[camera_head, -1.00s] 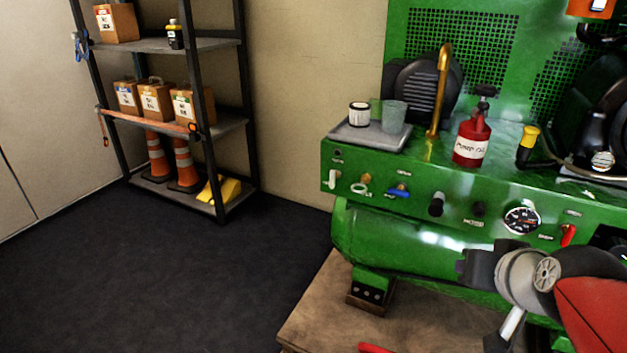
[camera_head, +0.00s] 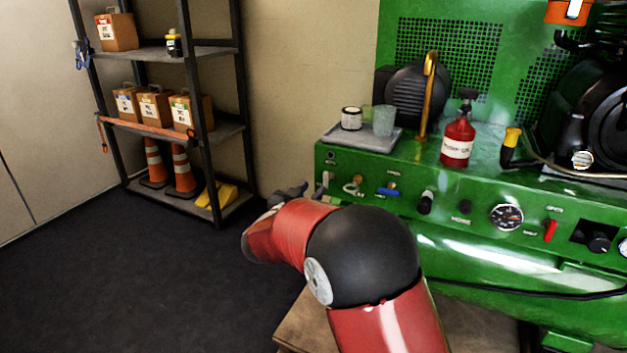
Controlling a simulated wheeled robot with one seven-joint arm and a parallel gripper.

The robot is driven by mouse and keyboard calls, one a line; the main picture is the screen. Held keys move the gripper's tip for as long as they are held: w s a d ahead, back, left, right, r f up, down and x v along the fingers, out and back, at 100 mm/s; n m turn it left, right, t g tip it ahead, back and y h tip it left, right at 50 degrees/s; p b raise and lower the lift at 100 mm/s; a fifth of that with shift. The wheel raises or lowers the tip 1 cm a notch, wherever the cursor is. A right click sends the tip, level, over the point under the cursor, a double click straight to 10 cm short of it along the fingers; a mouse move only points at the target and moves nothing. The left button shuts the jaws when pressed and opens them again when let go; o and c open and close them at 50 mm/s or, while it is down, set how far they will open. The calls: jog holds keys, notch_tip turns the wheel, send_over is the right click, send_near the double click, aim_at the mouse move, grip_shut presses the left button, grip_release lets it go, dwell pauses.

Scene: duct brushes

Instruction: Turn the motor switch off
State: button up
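The green machine's front panel (camera_head: 440,207) carries several controls. A pale toggle lever (camera_head: 326,178) is at its far left end. A black knob (camera_head: 425,202) and a smaller dark knob (camera_head: 464,206) sit mid-panel, with a small label below them. A red lever (camera_head: 551,230) is farther right. The labels are too blurred to tell surely which is the motor switch. My gripper (camera_head: 291,191) shows as a small dark shape just left of the panel's left end, near the pale toggle. My red and black arm hides most of it, so its opening and any contact cannot be told.
A grey tray with cups (camera_head: 385,142), a brass pipe (camera_head: 428,95) and a red oil bottle (camera_head: 458,135) stand on the machine. A blue-handled valve (camera_head: 388,191) sits right of the toggle. A shelf (camera_head: 215,130) stands at the left. Dark floor between is clear.

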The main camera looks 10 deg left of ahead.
aim_at(324, 177)
jog(key=x, duration=0.7)
jog(key=shift+w+d, duration=0.1)
jog(key=shift+d, duration=0.05)
jog(key=shift+c, duration=0.3)
grip_shut()
